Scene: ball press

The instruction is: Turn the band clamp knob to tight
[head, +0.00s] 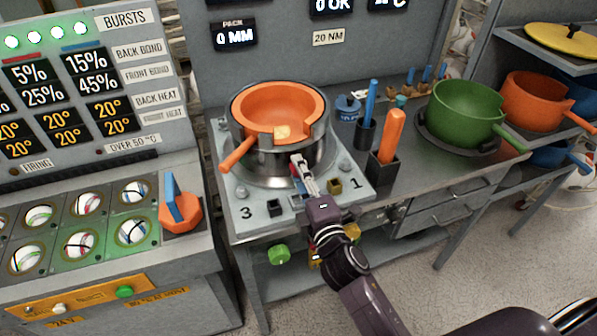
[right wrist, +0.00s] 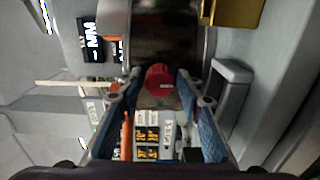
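The band clamp is a metal ring (head: 262,160) around an orange pot (head: 284,104) on the grey plate marked 1 and 3. Its red knob (right wrist: 159,82) shows in the right wrist view, between the blue-padded fingers of my right gripper (right wrist: 160,78). The fingers stand apart on both sides of the knob, with a narrow gap seeming to show; I cannot tell whether either pad touches it. In the head view my right gripper (head: 301,170) is at the front of the ring and largely hides the knob. My left gripper is not in view.
An orange pot handle (head: 238,153) sticks out at the front left. Small blocks (head: 274,206) stand on the plate beside my gripper. An orange-handled tool (head: 391,136) and a green pot (head: 467,112) stand to the right. The panel (head: 235,36) behind reads 0 MM.

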